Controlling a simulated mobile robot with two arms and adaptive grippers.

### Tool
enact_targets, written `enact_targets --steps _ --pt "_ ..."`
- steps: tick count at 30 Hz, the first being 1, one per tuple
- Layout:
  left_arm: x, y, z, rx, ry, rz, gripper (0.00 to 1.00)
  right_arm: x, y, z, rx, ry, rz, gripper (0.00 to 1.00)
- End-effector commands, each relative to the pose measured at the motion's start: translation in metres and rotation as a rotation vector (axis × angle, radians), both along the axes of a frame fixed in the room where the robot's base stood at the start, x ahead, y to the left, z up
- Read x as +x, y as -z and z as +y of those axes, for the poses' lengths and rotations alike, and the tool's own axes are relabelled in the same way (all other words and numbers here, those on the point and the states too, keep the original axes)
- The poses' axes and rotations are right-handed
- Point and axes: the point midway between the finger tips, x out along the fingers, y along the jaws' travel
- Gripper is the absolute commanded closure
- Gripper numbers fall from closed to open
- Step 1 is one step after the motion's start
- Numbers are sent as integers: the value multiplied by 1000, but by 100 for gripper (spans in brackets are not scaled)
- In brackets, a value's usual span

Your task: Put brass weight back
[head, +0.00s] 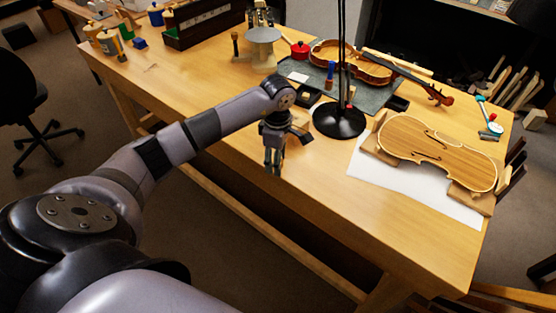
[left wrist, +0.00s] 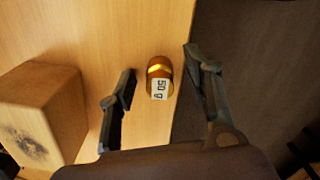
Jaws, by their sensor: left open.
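The brass weight (left wrist: 160,69) shows in the left wrist view as a small golden cylinder with a white "50 g" label. It is on the pale wooden bench top (left wrist: 75,35), close to the bench edge. My left gripper (head: 273,168) is open and points down at the front edge of the bench in the head view. In the left wrist view its two dark fingers appear on either side of the weight, with gaps on both sides. I cannot pick out the weight in the head view. My right gripper is not in view.
A wooden block (left wrist: 42,112) stands left of the weight in the left wrist view. In the head view, a black round lamp base (head: 339,122) and a violin plate (head: 437,153) lie to the right. A round-topped stand (head: 263,36) is farther back. The front left bench top is clear.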

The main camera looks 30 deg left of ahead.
Motion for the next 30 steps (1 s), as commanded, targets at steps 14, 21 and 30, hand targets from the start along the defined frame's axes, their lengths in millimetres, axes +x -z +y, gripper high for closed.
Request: enact_targets --steps 14,21,30 --pt "0 0 0 0 0 -1 76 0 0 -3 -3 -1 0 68" --pt "0 0 0 0 0 -1 92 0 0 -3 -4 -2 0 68" --pt "0 -1 0 0 0 -1 100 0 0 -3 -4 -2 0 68"
